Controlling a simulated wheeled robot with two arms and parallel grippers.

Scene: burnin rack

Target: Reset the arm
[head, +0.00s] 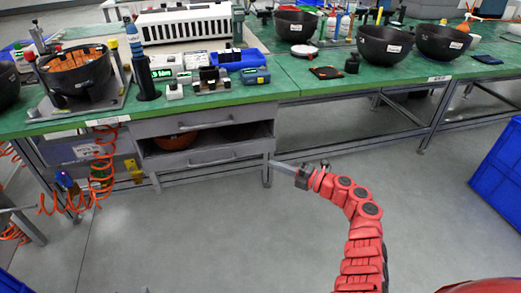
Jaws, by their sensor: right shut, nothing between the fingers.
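My right arm, red and jointed, rises from the bottom right of the head view. It curves left toward the bench front. My right gripper (284,167) is at its end, with grey fingers closed together and nothing held. It hangs in free air over the grey floor, close in front of the right end of the grey drawer unit (205,143) under the bench. Whether it touches the unit I cannot tell. My left gripper does not show.
The green bench (330,88) carries black bowls (384,43), small instruments and a white slotted unit (185,24). A lower drawer stands open with an orange-brown bowl (175,141) inside. Orange coiled hoses (103,168) hang at left. A blue crate (503,170) stands at right. The middle floor is clear.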

